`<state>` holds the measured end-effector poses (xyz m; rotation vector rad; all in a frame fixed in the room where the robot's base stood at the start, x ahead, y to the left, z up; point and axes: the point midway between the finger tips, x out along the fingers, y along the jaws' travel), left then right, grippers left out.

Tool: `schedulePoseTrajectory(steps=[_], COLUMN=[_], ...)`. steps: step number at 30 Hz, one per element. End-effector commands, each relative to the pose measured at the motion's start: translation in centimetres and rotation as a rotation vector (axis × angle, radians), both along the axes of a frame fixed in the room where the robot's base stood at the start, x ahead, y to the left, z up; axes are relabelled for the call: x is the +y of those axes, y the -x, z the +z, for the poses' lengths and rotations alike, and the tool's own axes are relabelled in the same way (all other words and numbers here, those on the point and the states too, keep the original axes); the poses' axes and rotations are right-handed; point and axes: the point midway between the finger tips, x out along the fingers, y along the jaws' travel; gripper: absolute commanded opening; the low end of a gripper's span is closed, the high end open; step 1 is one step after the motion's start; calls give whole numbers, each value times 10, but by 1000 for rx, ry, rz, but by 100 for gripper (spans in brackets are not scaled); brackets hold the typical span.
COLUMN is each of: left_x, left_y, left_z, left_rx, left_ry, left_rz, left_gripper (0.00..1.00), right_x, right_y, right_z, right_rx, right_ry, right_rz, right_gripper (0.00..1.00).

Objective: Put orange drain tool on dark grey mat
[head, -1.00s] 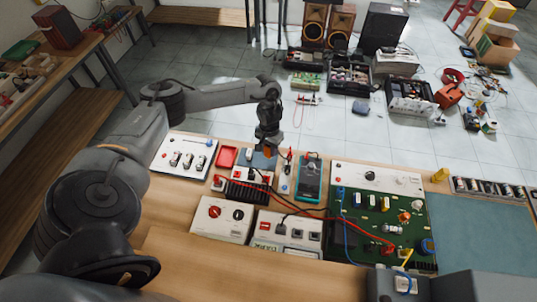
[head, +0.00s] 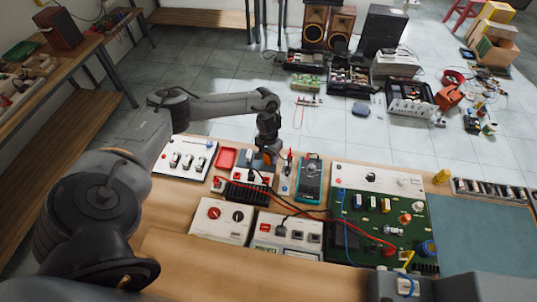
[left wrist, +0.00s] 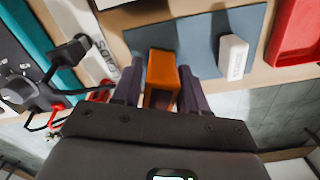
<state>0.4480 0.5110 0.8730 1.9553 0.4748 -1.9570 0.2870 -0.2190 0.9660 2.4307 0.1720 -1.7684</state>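The orange drain tool (left wrist: 162,75) sits between the two fingers of my left gripper (left wrist: 160,88) in the left wrist view, with a finger close against each side. In the head view the tool shows as a small orange patch (head: 263,158) at the tip of my left gripper (head: 267,151). The dark grey mat (left wrist: 197,38) lies beneath and beyond it, slate-coloured in the wrist view, and is partly hidden by the gripper in the head view (head: 241,157). Whether the tool touches the mat is unclear. My right gripper does not show.
A white block (left wrist: 233,55) lies on the mat. A red tray (head: 226,158) is beside it. A teal multimeter (head: 311,178), cables and a green circuit board (head: 385,225) crowd the right. A larger green-grey mat (head: 480,230) is clear at far right.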

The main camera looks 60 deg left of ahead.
Motion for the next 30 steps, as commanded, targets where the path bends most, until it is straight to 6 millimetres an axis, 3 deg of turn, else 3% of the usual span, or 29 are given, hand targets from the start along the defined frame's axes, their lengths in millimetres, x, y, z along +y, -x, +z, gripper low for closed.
schedulePoseTrajectory(steps=[1, 3, 16, 30], left_x=[0, 0, 1, 1], left_y=[0, 0, 0, -1], left_z=[0, 0, 9, 87], left_rx=[0, 0, -1, -3], left_ry=[0, 0, 0, 0], left_rz=[0, 0, 0, 0], left_gripper=[52, 62, 62, 62], right_x=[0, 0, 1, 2], right_y=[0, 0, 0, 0], right_z=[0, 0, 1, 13], right_rx=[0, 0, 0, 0], right_ry=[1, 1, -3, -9], right_rz=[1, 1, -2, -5], right_gripper=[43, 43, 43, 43])
